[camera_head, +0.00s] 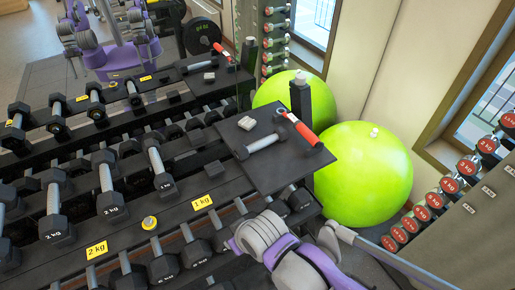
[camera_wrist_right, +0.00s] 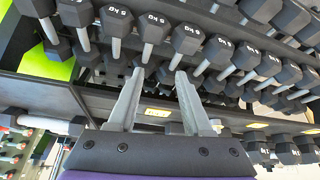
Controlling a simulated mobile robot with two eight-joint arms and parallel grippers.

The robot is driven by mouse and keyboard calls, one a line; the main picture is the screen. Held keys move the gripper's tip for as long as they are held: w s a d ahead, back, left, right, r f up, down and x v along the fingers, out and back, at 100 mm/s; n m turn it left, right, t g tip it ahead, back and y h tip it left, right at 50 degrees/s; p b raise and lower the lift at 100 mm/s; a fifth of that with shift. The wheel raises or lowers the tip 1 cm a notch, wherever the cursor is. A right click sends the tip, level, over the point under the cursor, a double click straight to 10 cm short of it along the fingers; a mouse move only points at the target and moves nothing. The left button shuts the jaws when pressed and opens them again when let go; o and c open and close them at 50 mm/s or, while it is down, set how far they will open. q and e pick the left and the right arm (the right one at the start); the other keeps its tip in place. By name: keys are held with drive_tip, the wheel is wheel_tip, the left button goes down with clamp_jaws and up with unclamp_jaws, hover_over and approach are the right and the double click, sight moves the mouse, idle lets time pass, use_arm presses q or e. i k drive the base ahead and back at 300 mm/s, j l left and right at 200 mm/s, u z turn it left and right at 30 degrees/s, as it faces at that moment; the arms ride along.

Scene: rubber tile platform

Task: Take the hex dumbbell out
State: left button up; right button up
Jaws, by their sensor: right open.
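Several dark hex dumbbells with grey handles lie in the rack. In the head view, one marked 1 kg (camera_head: 165,186), one marked 2 kg (camera_head: 111,206) and another marked 2 kg (camera_head: 56,229) are near. A single dumbbell with a pale handle (camera_head: 264,142) lies on a black tile (camera_head: 290,174). My right arm comes in from the bottom right; its fingertips cannot be made out there. In the right wrist view my right gripper (camera_wrist_right: 159,72) is open and empty, its fingers pointing toward a row of dumbbells, the closest (camera_wrist_right: 150,24) beyond the fingertips. My left gripper is not in view.
Yellow weight labels (camera_head: 97,250) mark the rack edge. Large green balls (camera_head: 362,172) stand beyond the tile, and another dumbbell rack (camera_head: 436,200) stands at the right.

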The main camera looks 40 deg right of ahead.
sight(242, 152)
drive_tip(key=z, duration=1.55)
